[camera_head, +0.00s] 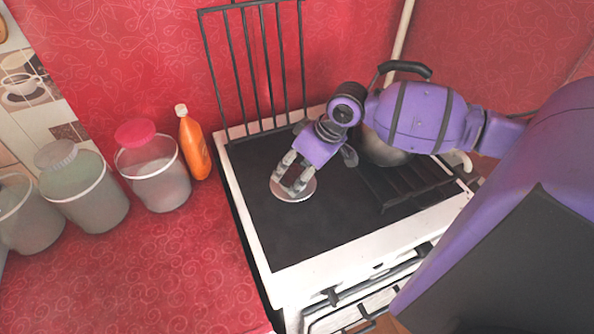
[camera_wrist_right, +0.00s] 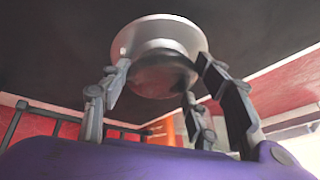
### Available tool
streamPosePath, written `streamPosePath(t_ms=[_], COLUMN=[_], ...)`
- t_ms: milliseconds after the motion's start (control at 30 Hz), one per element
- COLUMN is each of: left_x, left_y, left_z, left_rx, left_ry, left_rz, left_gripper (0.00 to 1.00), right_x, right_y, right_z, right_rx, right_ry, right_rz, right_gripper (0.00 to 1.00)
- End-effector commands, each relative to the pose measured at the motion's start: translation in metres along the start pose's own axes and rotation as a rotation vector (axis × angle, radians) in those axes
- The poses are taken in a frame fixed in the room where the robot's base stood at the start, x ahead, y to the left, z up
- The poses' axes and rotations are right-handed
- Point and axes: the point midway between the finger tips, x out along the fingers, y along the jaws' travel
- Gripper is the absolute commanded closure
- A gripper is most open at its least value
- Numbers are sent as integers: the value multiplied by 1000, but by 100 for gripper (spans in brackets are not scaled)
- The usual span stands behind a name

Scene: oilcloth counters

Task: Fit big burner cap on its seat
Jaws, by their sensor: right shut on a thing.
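My right gripper (camera_head: 292,174) reaches down over the left part of the black hob (camera_head: 325,215), its fingers around a round burner part. In the right wrist view the fingers (camera_wrist_right: 160,88) are shut on the big burner cap (camera_wrist_right: 158,76), a dark, shiny round piece. It lines up with a pale metal seat (camera_wrist_right: 158,30) with a wide rim. The seat's rim also shows in the head view (camera_head: 284,195). I cannot tell whether the cap rests fully on the seat or is slightly apart. My left gripper is not in view.
A black grate (camera_head: 258,70) stands upright at the hob's back left. Another grate (camera_head: 405,183) lies on the right, beside a pot (camera_head: 385,150) partly behind my arm. An orange bottle (camera_head: 194,145) and jars (camera_head: 155,172) stand on the red counter at left. The hob's front is clear.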

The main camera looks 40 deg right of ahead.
Motion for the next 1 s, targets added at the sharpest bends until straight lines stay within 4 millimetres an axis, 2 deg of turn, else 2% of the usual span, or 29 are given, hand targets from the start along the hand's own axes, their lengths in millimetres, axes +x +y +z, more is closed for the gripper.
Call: streamPosePath(t_ms=[233,1000], left_x=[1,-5], left_y=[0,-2], left_z=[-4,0], left_rx=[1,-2], left_ry=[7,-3], left_rz=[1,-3], left_gripper=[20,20], right_x=[0,-1], right_y=[0,0], right_z=[0,0], right_rx=[0,0], right_ry=[0,1], right_rz=[0,0], right_gripper=[74,75])
